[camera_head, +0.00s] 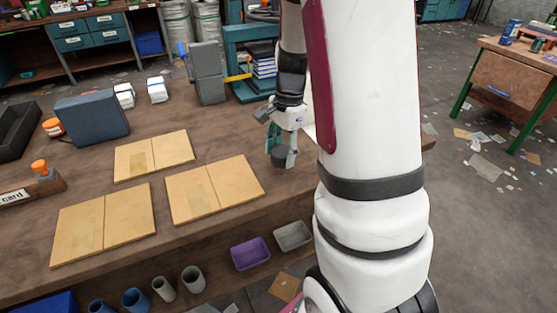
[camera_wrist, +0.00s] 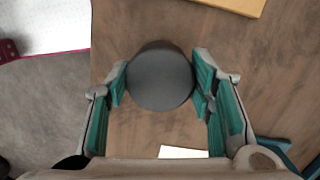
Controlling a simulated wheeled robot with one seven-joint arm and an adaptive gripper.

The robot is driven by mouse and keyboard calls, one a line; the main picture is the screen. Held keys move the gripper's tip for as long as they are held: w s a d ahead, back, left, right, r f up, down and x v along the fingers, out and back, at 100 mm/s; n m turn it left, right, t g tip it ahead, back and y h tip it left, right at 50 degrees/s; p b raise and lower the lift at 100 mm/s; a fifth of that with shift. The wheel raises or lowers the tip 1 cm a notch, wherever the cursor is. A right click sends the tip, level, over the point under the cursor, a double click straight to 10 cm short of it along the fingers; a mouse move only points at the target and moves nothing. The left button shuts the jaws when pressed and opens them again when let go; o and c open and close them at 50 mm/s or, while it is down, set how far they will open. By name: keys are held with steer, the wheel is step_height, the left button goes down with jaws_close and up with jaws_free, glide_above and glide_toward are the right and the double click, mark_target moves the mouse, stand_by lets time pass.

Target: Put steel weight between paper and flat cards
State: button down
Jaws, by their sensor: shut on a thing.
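The steel weight appears as a dark grey round cylinder (camera_wrist: 160,76) between my fingers in the wrist view. It also shows in the head view (camera_head: 282,157) under my gripper (camera_head: 281,147), over the table near its front edge. My gripper, with green finger pads (camera_wrist: 160,84), is shut on it from both sides. Whether its underside touches the table cannot be told. Several tan flat boards lie on the table in pairs, at the back (camera_head: 153,155), right (camera_head: 213,189) and front left (camera_head: 103,222). A white sheet edge (camera_wrist: 183,152) shows below the weight in the wrist view.
A dark blue-grey block (camera_head: 92,117), a grey upright block (camera_head: 208,72) and a teal frame (camera_head: 238,50) stand at the back. Purple (camera_head: 250,253) and grey (camera_head: 292,235) bins sit below the front edge.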

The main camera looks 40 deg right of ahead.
mark_target(279, 160)
steer(key=shift+w, duration=0.55)
steer(key=shift+f+b, duration=0.4)
steer(key=shift+f, duration=1.35)
steer(key=shift+f, duration=0.1)
steer(key=c, duration=0.7)
jaws_free()
steer(key=shift+f, duration=0.1)
steer(key=shift+c, duration=0.2)
